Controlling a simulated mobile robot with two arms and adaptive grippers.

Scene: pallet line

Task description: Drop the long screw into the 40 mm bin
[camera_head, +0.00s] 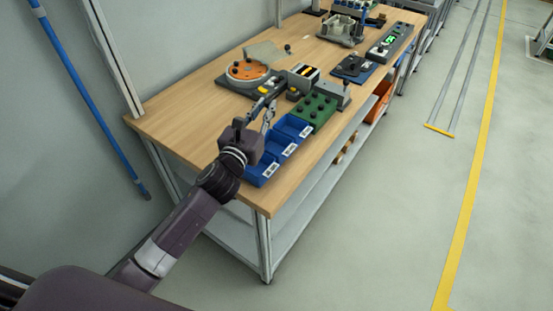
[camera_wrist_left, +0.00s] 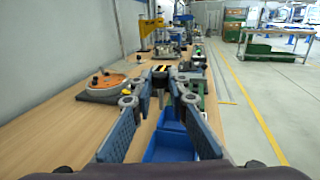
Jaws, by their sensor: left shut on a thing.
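Three blue bins with white labels stand in a row along the front edge of the workbench: a near bin (camera_head: 262,171), a middle bin (camera_head: 280,149) and a far bin (camera_head: 296,127). The label print is too small to read, so I cannot tell which is the 40 mm bin. My left gripper (camera_head: 267,104) is above the bench beside the bins; its fingers also show in the left wrist view (camera_wrist_left: 160,82). It is shut on a thin grey piece, apparently the long screw (camera_wrist_left: 160,98), hanging between the fingertips. A blue bin (camera_wrist_left: 170,146) shows below. My right gripper is out of view.
Beyond the bins is a green block with dark knobs (camera_head: 317,111). An orange round fixture (camera_head: 247,70) stands at the back. More fixtures line the far bench. The wooden bench top (camera_head: 185,105) is bare at left.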

